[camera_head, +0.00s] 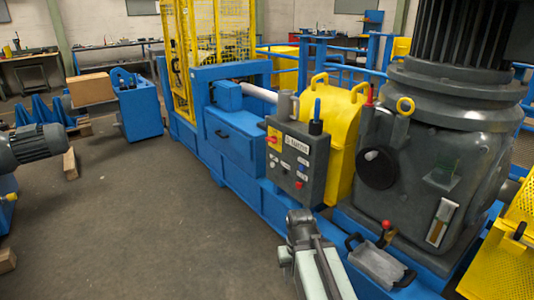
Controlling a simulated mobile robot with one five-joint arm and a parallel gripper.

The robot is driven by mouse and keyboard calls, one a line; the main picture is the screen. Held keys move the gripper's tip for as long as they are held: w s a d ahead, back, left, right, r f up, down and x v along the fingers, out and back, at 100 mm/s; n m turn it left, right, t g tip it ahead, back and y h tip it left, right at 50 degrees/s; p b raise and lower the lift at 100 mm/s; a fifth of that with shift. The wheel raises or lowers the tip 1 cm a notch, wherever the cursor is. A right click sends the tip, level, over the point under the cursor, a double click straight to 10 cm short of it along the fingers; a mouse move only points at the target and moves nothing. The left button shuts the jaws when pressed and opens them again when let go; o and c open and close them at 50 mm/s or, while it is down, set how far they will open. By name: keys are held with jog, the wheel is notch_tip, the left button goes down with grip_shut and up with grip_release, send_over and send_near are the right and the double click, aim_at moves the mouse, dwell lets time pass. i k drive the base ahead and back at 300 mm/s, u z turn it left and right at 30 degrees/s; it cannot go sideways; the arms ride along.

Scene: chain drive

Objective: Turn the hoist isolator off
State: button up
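A grey control box (297,160) stands on the blue machine frame at centre right. Its face carries a red knob (272,139) on a yellow patch at upper left, and several small knobs and white labels. The labels are too small to read, so I cannot tell which control is the hoist isolator or how it is set. A blue-tipped lever (317,112) stands upright on top of the box. My arm comes up from the bottom edge, and its grey end (299,222) is just below the box, apparently apart from it. Its fingers cannot be made out.
A yellow guard (345,125) stands right behind the box. A large dark gear motor (445,150) rises at right. A red-knobbed lever (385,228) and a grey handled part (378,264) are right of my arm. The floor (150,220) at left is mostly clear.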

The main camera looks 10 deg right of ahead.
aim_at(273, 139)
jog(key=u, duration=0.2)
jog(key=i, duration=2)
jog(key=u, duration=1.85)
